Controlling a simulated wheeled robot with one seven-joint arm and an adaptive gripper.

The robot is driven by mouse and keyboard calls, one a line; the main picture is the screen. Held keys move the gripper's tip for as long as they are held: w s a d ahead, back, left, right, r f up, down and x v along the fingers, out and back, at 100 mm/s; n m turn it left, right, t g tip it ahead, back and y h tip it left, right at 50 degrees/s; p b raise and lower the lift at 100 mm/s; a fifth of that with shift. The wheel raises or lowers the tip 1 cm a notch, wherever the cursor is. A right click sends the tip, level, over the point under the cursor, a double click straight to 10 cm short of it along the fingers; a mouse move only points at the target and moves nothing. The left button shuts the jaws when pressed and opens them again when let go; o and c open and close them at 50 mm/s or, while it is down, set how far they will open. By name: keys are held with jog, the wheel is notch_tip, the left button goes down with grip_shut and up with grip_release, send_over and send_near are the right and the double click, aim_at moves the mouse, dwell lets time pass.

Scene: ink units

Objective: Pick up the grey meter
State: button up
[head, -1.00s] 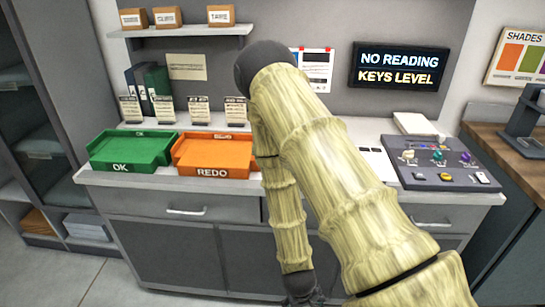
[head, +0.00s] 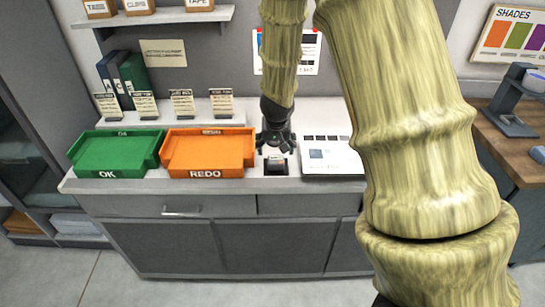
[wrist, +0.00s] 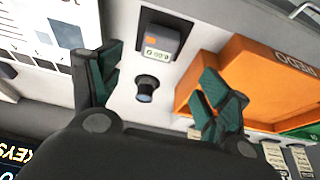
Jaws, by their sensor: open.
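The grey meter (wrist: 160,42) sits on a dark pad (wrist: 184,26) on the counter, its small display facing up in the wrist view. In the head view the meter (head: 276,161) is small, just below my gripper and right of the orange tray. My gripper (wrist: 160,84) is open and empty, its green-lined fingers spread apart above the counter. A small dark cylinder with a bluish top (wrist: 146,88) stands between the fingers in the wrist picture, apart from the meter. In the head view my gripper (head: 276,143) points down and hides that cylinder.
The orange REDO tray (head: 205,172) stands left of the meter, with the green OK tray (head: 98,173) beyond it. A white chart board (head: 335,169) lies to the right. Label cards (head: 182,103) stand behind the trays. My arm covers the counter's right part.

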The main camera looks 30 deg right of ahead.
aim_at(276, 159)
jog(key=x, duration=0.4)
jog(key=shift+w+a+f, duration=0.2)
jog(key=shift+w+a, duration=0.05)
jog(key=shift+d+f+p, duration=0.2)
jog(key=shift+f+p, duration=0.1)
jog(key=shift+f, duration=0.1)
jog(key=shift+f, duration=0.1)
jog(key=shift+s+d+p+x, duration=0.15)
jog(key=shift+p+x, duration=0.2)
jog(key=shift+x, duration=0.45)
jog(key=shift+s+d+p+x, duration=0.15)
jog(key=shift+p+x, duration=0.2)
jog(key=shift+x, duration=1.45)
jog(key=shift+w, duration=0.1)
jog(key=c, duration=1.1)
